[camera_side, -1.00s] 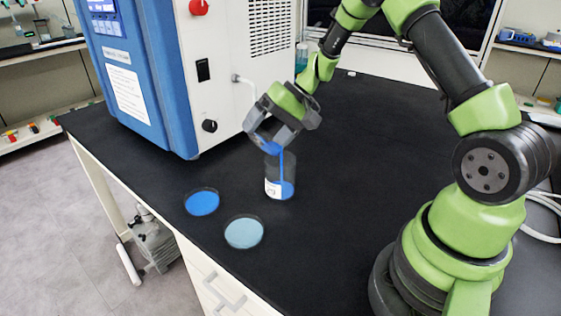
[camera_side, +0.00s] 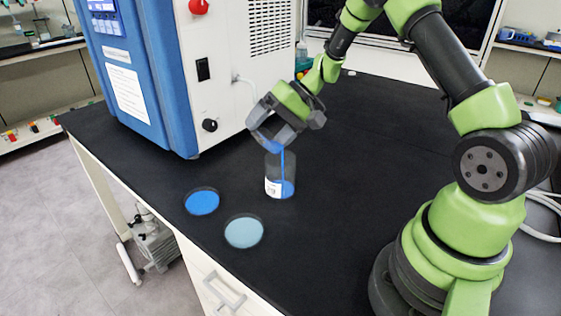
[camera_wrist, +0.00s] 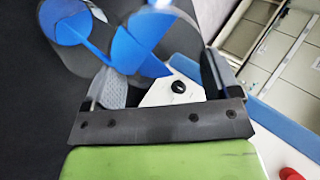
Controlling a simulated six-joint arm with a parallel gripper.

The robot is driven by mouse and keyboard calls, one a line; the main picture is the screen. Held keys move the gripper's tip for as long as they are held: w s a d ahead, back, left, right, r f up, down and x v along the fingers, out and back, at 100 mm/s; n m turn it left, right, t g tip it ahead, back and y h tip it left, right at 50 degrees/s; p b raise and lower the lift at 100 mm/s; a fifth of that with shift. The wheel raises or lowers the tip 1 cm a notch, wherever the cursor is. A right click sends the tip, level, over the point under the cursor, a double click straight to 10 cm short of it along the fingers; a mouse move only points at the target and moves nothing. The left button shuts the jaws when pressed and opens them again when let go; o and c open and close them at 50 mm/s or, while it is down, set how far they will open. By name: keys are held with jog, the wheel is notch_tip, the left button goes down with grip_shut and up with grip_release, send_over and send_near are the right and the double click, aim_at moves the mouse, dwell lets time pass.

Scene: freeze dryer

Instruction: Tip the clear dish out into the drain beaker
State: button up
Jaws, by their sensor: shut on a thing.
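My gripper (camera_side: 268,138) is shut on a clear dish (camera_side: 262,140), held steeply tilted above the drain beaker. Blue liquid runs from the dish in a thin stream into the beaker (camera_side: 273,170). The beaker is clear, stands upright on the black bench and has a white label and blue liquid at its bottom. In the wrist view the dish (camera_wrist: 178,42) sits between the fingers with blue liquid (camera_wrist: 138,52) in it. The gripper hides part of the dish in the side view.
Two other round dishes lie flat on the bench left of the beaker, one bright blue (camera_side: 202,202) and one pale blue-grey (camera_side: 244,232), near the front edge. The blue and white freeze dryer (camera_side: 225,80) stands close behind. The bench right of the beaker is clear.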

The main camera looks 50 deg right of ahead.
jog(key=shift+s+d+r+t+y+p, duration=0.2)
jog(key=shift+d+t+y+p, duration=0.15)
jog(key=shift+t+y, duration=0.35)
jog(key=shift+s+d+r+t+y+p, duration=0.15)
jog(key=shift+t+y+p, duration=0.3)
jog(key=shift+y, duration=0.45)
jog(key=shift+s+d+r+t+y+p, duration=0.1)
jog(key=shift+s+d+t+y+p, duration=0.2)
jog(key=shift+t+y, duration=0.4)
dwell(5.7)
